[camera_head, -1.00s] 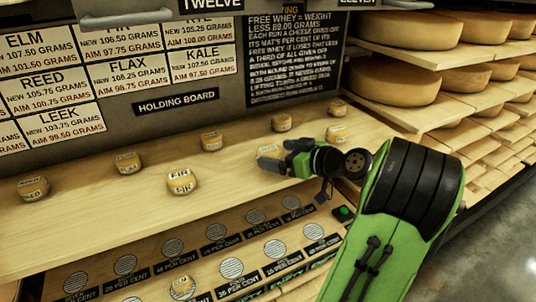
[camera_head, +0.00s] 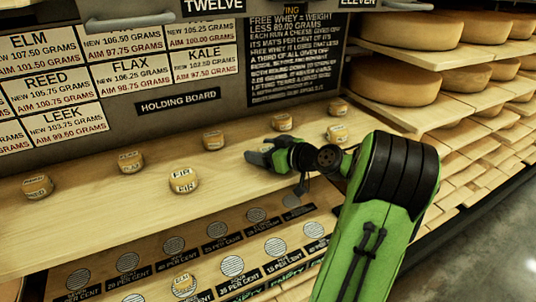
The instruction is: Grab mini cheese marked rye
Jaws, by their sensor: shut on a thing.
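My gripper (camera_head: 258,155) is over the wooden holding board, right of the middle. Its grey fingers are shut on a small mini cheese (camera_head: 266,147), mostly hidden by them; its label cannot be read. I cannot tell whether it touches the board. Other mini cheeses stand apart on the board: one marked FIR (camera_head: 183,180) at the front, one behind it (camera_head: 213,139), two at the left, and several at the back right, including one (camera_head: 337,133) near my arm. Their labels are too small to read surely, so I cannot tell which is rye.
Name signs (camera_head: 202,65) and a black text board (camera_head: 293,60) stand behind. Shelves of large cheese wheels (camera_head: 405,80) fill the right side.

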